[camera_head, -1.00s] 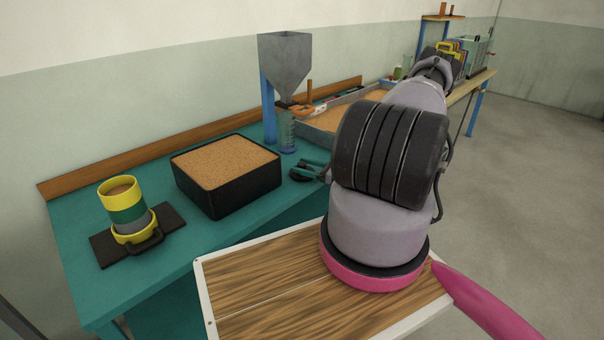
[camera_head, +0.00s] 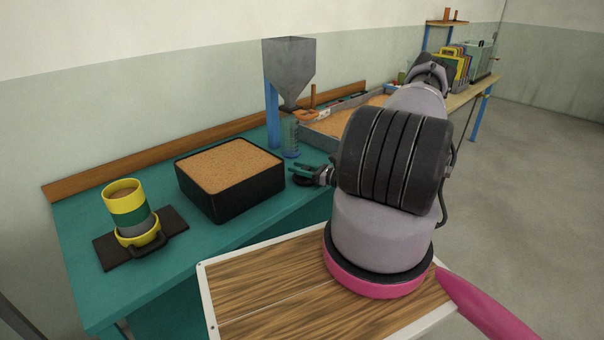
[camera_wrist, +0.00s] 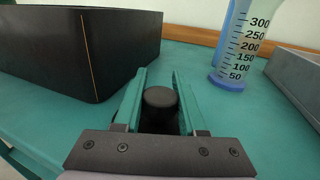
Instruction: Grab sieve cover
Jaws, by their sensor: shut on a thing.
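My gripper (camera_head: 304,171) is just right of the black sand-filled box, low over the teal bench. In the wrist view its two teal fingers (camera_wrist: 160,95) are closed around a dark, round-topped piece (camera_wrist: 160,97). Only the top of that piece shows, so I cannot tell whether it is the knob of the sieve cover. A yellow, green and grey sieve stack (camera_head: 130,213) stands upright at the bench's left on a black mat (camera_head: 106,250). Its open top shows brown grain. No cover lies on it.
The black box (camera_head: 245,200) of sand is close left of my gripper. A blue-based measuring cylinder (camera_head: 291,140) stands beyond it under a grey hopper (camera_head: 288,70). A grey sand tray (camera_head: 325,139) is behind right. Bench between box and stack is clear.

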